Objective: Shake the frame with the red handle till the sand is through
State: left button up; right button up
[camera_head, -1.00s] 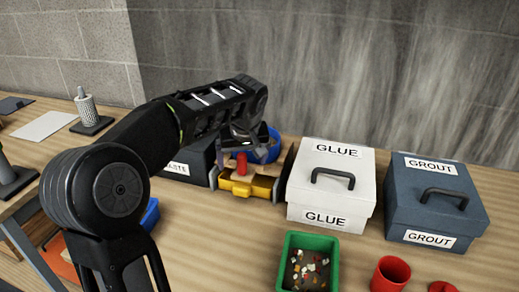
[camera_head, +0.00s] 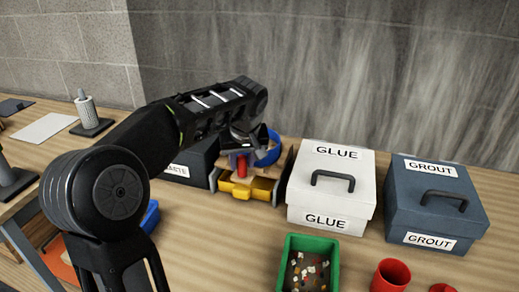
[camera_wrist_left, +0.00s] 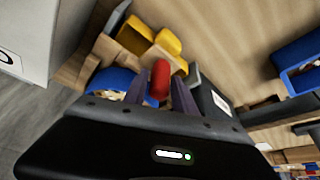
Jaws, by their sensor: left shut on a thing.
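The red handle (camera_head: 241,166) stands upright between the fingers of my left gripper (camera_head: 243,150) in the camera_head view. In the left wrist view, the red handle (camera_wrist_left: 160,80) is between the two fingers (camera_wrist_left: 160,92), which are shut on it. A blue round rim (camera_head: 272,150) shows just behind the gripper, and blue with pale contents (camera_wrist_left: 103,84) shows beside the fingers. A yellow container (camera_head: 242,191) sits in front of and below the handle. The frame and any sand are mostly hidden by my gripper. My right gripper is not in view.
A white GLUE box (camera_head: 332,190) stands close to the right, with a dark GROUT box (camera_head: 436,203) beyond it. A green tray of mosaic pieces (camera_head: 308,264) and a red cup (camera_head: 390,276) are at the front. A dark labelled box (camera_head: 190,165) is at the left.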

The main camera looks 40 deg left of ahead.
pick_arm(q)
jog(key=shift+c, duration=0.7)
jog(key=shift+s+d+f+b, duration=0.15)
jog(key=shift+s+d+b, duration=0.05)
jog(key=shift+s+b, duration=0.4)
jog(key=shift+s+d+b, duration=0.3)
jog(key=shift+s+b, duration=0.3)
jog(key=shift+s, duration=0.35)
jog(key=shift+s+d, duration=0.1)
jog(key=shift+s, duration=0.25)
